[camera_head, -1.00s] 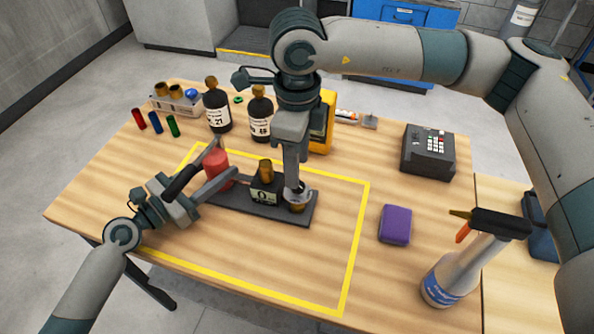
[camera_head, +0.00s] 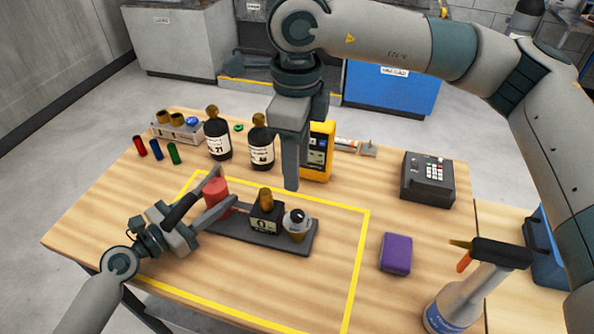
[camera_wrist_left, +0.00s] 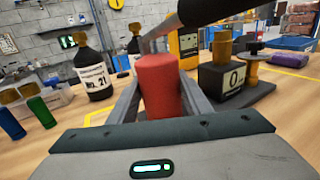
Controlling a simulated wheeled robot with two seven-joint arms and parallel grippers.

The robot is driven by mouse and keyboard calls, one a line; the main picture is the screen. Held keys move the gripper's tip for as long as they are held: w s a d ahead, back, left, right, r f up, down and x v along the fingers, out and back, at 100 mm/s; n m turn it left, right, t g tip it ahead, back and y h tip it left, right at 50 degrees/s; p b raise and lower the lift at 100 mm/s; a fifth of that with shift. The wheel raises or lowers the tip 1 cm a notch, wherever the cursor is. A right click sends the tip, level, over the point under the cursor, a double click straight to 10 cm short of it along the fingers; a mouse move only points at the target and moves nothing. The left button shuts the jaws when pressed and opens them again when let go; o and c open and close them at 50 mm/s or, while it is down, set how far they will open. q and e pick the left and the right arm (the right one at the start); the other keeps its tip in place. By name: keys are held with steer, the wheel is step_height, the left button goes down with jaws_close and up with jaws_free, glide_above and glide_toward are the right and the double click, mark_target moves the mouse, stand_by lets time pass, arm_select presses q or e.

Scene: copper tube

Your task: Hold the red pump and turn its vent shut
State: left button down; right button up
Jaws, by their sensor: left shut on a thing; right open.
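The red pump (camera_head: 216,187) has a red cylinder, a dark lever handle and a dark flat base (camera_head: 235,227). My left gripper (camera_head: 214,202) is shut on the red cylinder, one finger on each side; the cylinder (camera_wrist_left: 159,84) also shows between the fingers in the left wrist view. A black block marked "0" (camera_head: 264,218) with a brass top stands mid-base.
A black keypad box (camera_head: 427,178), a purple block (camera_head: 396,254) and a spray bottle (camera_head: 460,290) are at the right.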

mark_target(298, 213)
steer(key=n, duration=0.8)
steer(key=shift+d, duration=0.15)
steer(key=shift+f, duration=0.15)
step_height(298, 213, down, 12)
steer(key=shift+r, duration=0.1)
stand_by(0.8)
steer(key=c, duration=1.1)
